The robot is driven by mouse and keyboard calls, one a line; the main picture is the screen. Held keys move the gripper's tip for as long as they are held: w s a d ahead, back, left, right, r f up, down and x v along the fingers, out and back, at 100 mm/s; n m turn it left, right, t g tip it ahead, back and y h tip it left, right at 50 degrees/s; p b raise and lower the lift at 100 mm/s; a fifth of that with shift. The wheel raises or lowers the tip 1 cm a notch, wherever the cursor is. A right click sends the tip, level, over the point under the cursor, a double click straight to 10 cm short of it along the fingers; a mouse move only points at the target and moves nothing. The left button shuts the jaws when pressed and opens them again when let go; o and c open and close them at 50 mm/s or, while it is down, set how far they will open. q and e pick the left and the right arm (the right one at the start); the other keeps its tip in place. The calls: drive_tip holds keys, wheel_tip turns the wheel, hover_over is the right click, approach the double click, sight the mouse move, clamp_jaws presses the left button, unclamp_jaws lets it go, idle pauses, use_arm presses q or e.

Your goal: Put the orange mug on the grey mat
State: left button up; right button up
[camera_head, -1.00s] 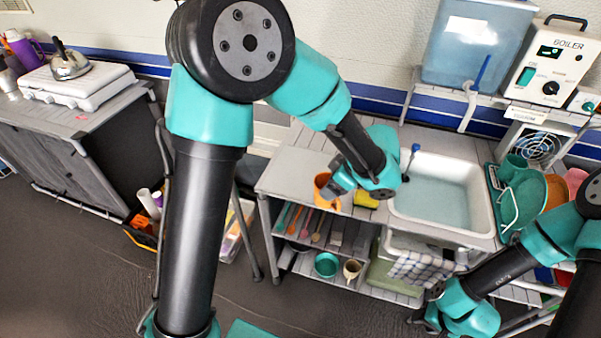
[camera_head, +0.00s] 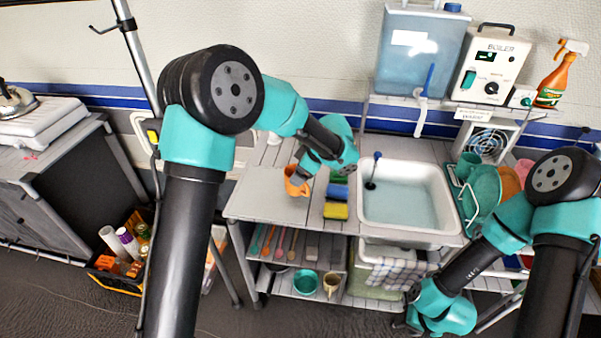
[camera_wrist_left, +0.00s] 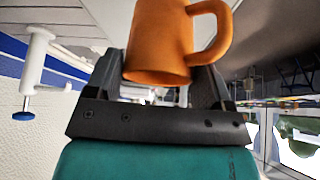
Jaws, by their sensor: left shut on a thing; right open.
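The orange mug (camera_head: 295,181) is held by my left gripper (camera_head: 302,172) above the left part of the counter. In the left wrist view the mug (camera_wrist_left: 160,45) sits between the two fingers of the left gripper (camera_wrist_left: 162,82), with its handle to the right. A smooth pale grey area on the counter left of the sink looks like the grey mat (camera_head: 262,197). The mug appears over it; I cannot tell whether it touches. My right gripper (camera_head: 411,306) is low in front of the sink unit, open, with no object visible in it.
A blue and a yellow sponge (camera_head: 335,211) lie between mat and sink (camera_head: 408,235). A dish rack (camera_head: 470,205) with teal dishes stands right of the sink. Shelves below hold a teal bowl (camera_head: 306,282) and a beige mug (camera_head: 332,284). A water tank (camera_head: 420,50) stands behind.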

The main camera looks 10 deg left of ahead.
use_arm(q)
drive_tip(key=w, duration=0.2)
drive_tip(key=w+a, duration=0.1)
drive_tip(key=shift+w+f, duration=0.15)
drive_tip(key=shift+w, duration=0.25)
drive_tip(key=shift+f, duration=1.75)
drive_tip(key=shift+f, duration=0.1)
drive_tip(key=o, duration=1.2)
drive_tip(key=v, duration=1.2)
